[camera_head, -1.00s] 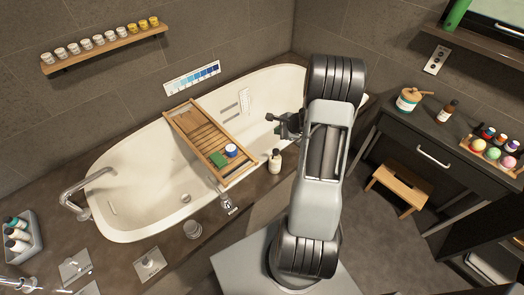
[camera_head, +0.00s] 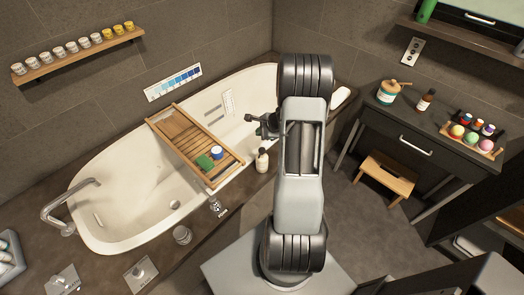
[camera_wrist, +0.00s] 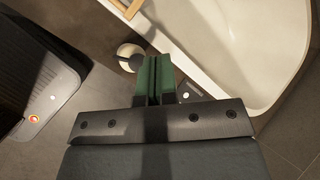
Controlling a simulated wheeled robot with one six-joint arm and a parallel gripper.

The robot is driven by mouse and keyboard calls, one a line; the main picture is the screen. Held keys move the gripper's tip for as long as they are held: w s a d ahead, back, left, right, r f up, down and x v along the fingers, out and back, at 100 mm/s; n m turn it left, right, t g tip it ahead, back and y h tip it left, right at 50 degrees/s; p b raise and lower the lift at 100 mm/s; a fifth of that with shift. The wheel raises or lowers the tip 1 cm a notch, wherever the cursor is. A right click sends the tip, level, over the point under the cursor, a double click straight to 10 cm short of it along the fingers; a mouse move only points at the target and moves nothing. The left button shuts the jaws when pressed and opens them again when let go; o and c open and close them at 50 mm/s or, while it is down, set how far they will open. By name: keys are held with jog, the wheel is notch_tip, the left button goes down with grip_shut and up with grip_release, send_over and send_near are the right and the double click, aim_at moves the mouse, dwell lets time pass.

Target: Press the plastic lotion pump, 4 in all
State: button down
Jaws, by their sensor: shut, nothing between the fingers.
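The lotion pump bottle (camera_head: 262,162), pale with a dark top, stands upright beside the bathtub's near rim, just left of my arm. In the wrist view a round, pale top (camera_wrist: 128,58), which looks like this bottle from above, shows just left of the fingertips. My gripper (camera_head: 252,119) is above the bottle in the head view. In the wrist view its green fingers (camera_wrist: 158,62) are together with nothing between them. I see no clear contact with the pump; the fine gap cannot be judged.
The white bathtub (camera_head: 135,222) fills the left, with a wooden bath tray (camera_head: 165,132) across it. A dark vanity (camera_head: 385,125) and wooden stool (camera_head: 388,176) are to the right.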

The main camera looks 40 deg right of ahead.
jog(key=b, duration=0.5)
send_over(261, 150)
notch_tip(261, 150, down, 7)
jog(key=shift+r, duration=0.2)
jog(key=shift+f+b, duration=0.4)
jog(key=shift+f, duration=0.15)
jog(key=shift+f, duration=0.15)
dwell(1.1)
jog(key=shift+f+b, duration=0.3)
jog(key=shift+b, duration=0.3)
jog(key=shift+f+b, duration=0.7)
jog(key=shift+b, duration=0.15)
dwell(0.7)
dwell(0.4)
jog(key=shift+r+p, duration=0.85)
jog(key=shift+r, duration=0.35)
